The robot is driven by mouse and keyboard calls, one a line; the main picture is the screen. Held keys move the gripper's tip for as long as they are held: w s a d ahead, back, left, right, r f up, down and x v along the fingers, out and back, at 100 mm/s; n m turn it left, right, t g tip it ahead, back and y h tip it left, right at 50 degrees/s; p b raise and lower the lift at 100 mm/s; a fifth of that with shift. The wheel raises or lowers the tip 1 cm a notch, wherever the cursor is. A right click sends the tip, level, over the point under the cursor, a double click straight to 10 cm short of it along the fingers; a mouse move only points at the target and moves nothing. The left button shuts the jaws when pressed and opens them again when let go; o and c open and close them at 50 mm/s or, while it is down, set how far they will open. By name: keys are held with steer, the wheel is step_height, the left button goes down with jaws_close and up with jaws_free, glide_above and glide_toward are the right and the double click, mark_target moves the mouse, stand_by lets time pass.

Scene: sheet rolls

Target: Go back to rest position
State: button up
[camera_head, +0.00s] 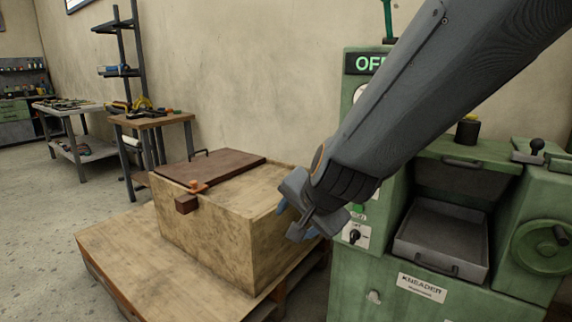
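My gripper (300,212) hangs at the end of my grey arm, which reaches in from the upper right. It is in front of the right end of a wooden crate (205,240) and beside the green kneader machine (385,275). Its fingers are small and partly hidden by the wrist, so I cannot tell whether they are open or shut. I see nothing clearly held in it. My arm covers part of the machine's front panel.
The crate, with a brown lid (212,168), stands on a wooden platform (130,250). The kneader has a grey tray (440,238) and a handwheel (541,247). Small work tables (150,122) and a shelf rack (140,50) stand behind. The floor (40,220) at left is clear.

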steer(key=s+d+f+n+g+h, duration=0.1)
steer(key=s+d+f+n+g, duration=0.15)
steer(key=s, duration=0.35)
steer(key=s+d+f+n+g, duration=0.1)
steer(key=s+d+n+g, duration=0.25)
steer(key=s, duration=0.35)
steer(key=s+d+f+n+g+h, duration=0.1)
steer(key=s+d+n+g, duration=0.1)
steer(key=s+n, duration=0.3)
steer(key=s+d+r+m+h+p, duration=0.1)
steer(key=d+r+p, duration=0.6)
steer(key=p, duration=0.7)
steer(key=shift+s+d+r+m+p, duration=0.35)
steer(key=shift+s+d+m, duration=0.3)
steer(key=shift+d+m, duration=0.5)
steer(key=shift+w+a+f, duration=0.1)
steer(key=shift+a+f, duration=0.05)
steer(key=shift+a, duration=0.05)
